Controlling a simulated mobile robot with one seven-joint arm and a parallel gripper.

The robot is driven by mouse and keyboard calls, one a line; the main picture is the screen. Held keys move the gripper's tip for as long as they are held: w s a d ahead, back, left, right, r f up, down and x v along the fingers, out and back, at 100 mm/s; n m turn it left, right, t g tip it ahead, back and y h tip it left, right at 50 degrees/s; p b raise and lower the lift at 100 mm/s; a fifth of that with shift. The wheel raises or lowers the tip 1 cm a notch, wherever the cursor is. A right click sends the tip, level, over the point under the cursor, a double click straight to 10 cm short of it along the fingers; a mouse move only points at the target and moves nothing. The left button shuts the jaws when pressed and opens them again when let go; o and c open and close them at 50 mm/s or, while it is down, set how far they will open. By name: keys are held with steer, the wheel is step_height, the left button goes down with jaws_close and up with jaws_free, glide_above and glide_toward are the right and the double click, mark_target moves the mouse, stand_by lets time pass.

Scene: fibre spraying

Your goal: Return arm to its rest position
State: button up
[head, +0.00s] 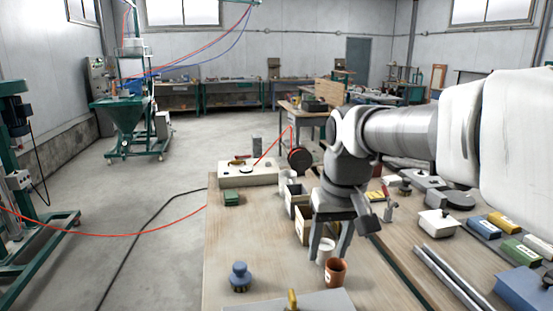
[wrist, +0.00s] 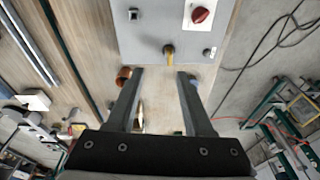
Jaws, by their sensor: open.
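My gripper (head: 328,256) points down over the wooden worktable (head: 222,262), its two fingers apart with nothing between them. My arm reaches in from the right of the head view. A white cup (head: 324,250) and a terracotta cup (head: 336,272) stand by the fingers in that view; whether the fingers touch them I cannot tell. In the wrist view my open gripper (wrist: 161,73) points toward a grey control box (wrist: 150,40) with a red knob (wrist: 200,15) and a brass fitting (wrist: 169,53). The terracotta cup (wrist: 124,73) is partly hidden beside the left finger.
A blue knobbed piece (head: 239,277) stands left of the cups. Open bins (head: 298,195) and a pale box (head: 248,173) are behind. Small boxes (head: 501,222) and metal rails (head: 450,275) lie right. Open floor (head: 150,200) extends left, crossed by a red hose (head: 140,235).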

steer(key=s+d+f+t, duration=0.1)
steer(key=s+d, duration=0.1)
steer(key=s, duration=0.5)
steer(key=s+d+f+m+t, duration=0.1)
steer(key=s+d+t, duration=0.1)
steer(key=s, duration=0.6)
steer(key=shift+d+f+h, duration=0.2)
steer(key=shift+d+h, duration=0.1)
steer(key=shift+d, duration=0.05)
stand_by(0.5)
